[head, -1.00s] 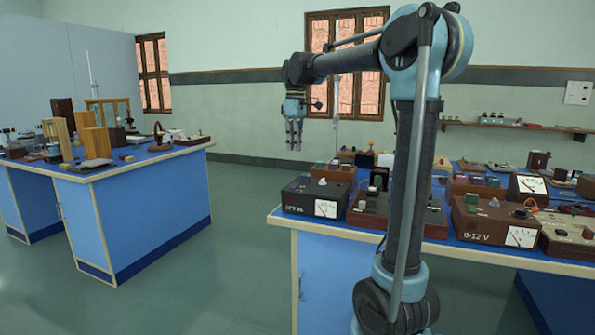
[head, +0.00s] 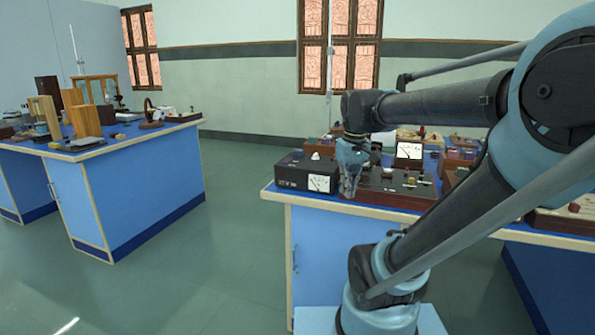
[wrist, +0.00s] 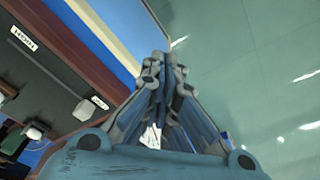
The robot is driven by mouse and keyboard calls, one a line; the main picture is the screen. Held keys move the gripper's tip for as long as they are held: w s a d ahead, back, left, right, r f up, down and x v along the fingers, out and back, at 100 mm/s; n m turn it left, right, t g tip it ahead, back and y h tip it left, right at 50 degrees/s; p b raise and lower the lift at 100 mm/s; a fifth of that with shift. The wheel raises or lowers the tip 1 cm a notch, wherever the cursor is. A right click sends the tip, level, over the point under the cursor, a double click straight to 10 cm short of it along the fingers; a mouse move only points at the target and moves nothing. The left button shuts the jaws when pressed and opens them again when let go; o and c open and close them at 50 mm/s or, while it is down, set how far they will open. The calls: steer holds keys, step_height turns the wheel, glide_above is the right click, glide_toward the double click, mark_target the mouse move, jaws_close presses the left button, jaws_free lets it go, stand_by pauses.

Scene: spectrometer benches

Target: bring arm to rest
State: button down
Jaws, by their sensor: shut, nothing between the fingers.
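My gripper (head: 348,188) shows in the head view in front of the near edge of the right blue bench (head: 437,217). Its fingers point down and are shut with nothing between them. The wrist view also shows the closed fingers (wrist: 162,75), with the bench edge to their left and bare floor to their right. My arm reaches from the lower right, with its elbow at the right side of the head view. It hides part of the right bench.
A black meter box (head: 303,176) stands left of my gripper on the bench. A brown instrument board (head: 397,190) lies just right of it. Another blue bench (head: 130,197) with wooden items stands at the left. Open floor (head: 228,240) lies between the benches.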

steer(key=s+d+f+m, duration=0.4)
steer(key=s+f, duration=0.5)
steer(key=f, duration=0.4)
steer(key=shift+s+f+t, duration=0.2)
steer(key=shift+s+t, duration=0.15)
steer(key=shift+t, duration=0.05)
steer(key=shift+d, duration=0.1)
